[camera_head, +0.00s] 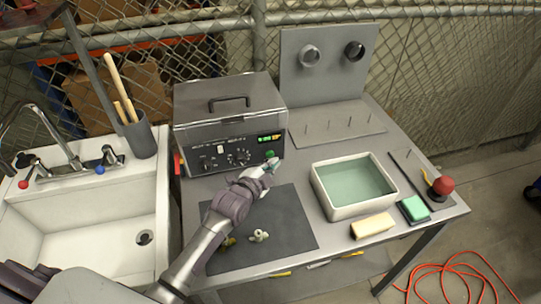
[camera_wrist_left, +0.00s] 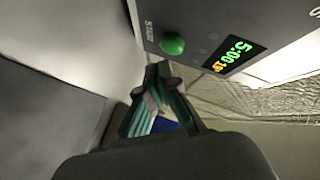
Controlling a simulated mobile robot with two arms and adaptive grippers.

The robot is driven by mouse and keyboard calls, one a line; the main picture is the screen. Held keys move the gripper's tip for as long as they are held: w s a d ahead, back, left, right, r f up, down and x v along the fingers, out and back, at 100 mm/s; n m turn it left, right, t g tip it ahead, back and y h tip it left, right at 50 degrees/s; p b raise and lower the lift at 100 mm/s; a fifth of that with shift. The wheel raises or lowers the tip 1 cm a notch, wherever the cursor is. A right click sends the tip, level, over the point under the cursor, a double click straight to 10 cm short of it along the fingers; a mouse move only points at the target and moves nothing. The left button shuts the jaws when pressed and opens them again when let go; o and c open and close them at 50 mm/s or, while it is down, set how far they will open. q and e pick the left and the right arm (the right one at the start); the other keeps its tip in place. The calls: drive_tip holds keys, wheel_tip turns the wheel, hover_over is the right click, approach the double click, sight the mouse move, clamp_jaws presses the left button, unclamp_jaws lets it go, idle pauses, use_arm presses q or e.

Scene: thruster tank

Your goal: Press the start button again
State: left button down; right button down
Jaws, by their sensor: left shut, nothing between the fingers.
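The grey machine (camera_head: 222,128) with a clear lid stands at the back left of the table. Its front carries knobs, a lit display (camera_head: 268,138) and a green start button (camera_head: 270,154). In the left wrist view the round green start button (camera_wrist_left: 172,43) sits beside the START label, and the display (camera_wrist_left: 240,55) shows 5:00 in green with smaller orange digits. My left gripper (camera_head: 273,163) is shut and empty, with its tips just in front of and below the button. In the left wrist view the fingertips (camera_wrist_left: 158,72) appear close to the button; I cannot tell if they touch it.
A white tub of greenish liquid (camera_head: 323,196), a cream block (camera_head: 372,226), a green sponge (camera_head: 414,208) and a red ball-topped item (camera_head: 442,186) are on the right. Small parts (camera_head: 259,236) lie on the dark mat (camera_head: 290,225). A pegged rack (camera_head: 337,128) stands behind; a sink (camera_head: 90,225) is left.

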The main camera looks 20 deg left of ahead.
idle(0.6)
use_arm(q)
drive_tip(key=shift+w, duration=0.1)
drive_tip(key=shift+w+a, duration=0.25)
drive_tip(key=shift+w, duration=0.05)
drive_tip(key=shift+w+a, duration=0.25)
drive_tip(key=shift+w, duration=0.1)
idle(0.8)
drive_tip(key=shift+s, duration=0.1)
drive_tip(key=shift+s+d+p, duration=0.5)
drive_tip(key=shift+s, duration=0.15)
